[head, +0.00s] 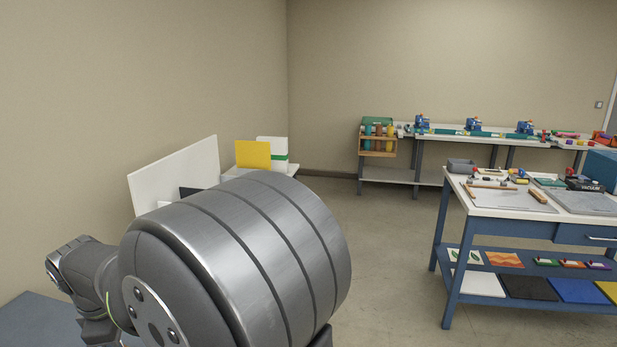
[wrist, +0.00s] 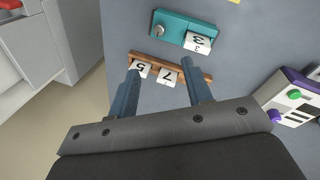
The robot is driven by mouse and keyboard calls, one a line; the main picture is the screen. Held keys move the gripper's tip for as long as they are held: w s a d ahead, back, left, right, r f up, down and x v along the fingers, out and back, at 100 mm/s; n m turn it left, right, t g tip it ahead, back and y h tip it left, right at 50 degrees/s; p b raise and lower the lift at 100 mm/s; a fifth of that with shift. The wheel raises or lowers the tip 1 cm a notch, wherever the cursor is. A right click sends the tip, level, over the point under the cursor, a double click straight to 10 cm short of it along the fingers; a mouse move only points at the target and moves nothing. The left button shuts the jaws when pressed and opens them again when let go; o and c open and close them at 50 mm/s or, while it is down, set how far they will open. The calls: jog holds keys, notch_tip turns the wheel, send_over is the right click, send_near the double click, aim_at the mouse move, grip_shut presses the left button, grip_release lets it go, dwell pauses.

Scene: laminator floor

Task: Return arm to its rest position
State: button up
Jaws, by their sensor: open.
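My gripper (wrist: 160,82) shows in the wrist view with its two fingers apart and nothing between them. It is above a blue-grey surface (wrist: 215,78). Beyond and between the fingertips is a wooden rack (wrist: 188,69) holding white number cards, one with a 5 (wrist: 140,69) and one with a 7 (wrist: 167,77). I cannot tell how far the fingers are above it. In the head view my arm (head: 235,250) fills the lower left and the gripper fingers are not visible.
A teal box (wrist: 176,27) with a knob and a number card lies beyond the rack. A purple and white device (wrist: 295,100) is at the right. In the head view, a workbench (head: 490,207) with tools stands right, a long back table (head: 400,175) behind. The floor (head: 385,250) between is clear.

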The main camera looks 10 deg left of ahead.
jog(key=x, duration=1.5)
jog(key=shift+w+f, duration=0.1)
jog(key=shift+f, duration=0.1)
jog(key=shift+r+m, duration=0.2)
jog(key=shift+m, duration=0.4)
jog(key=m+h, duration=0.1)
jog(key=m, duration=0.2)
jog(key=shift+a, duration=0.2)
jog(key=m, duration=0.4)
jog(key=shift+a+h, duration=0.1)
jog(key=shift+h, duration=0.3)
jog(key=m, duration=0.4)
jog(key=shift+w+a+h, duration=0.1)
jog(key=shift+h, duration=0.3)
jog(key=m, duration=0.5)
jog(key=shift+w+g+h, duration=0.15)
jog(key=shift+g+h, duration=0.25)
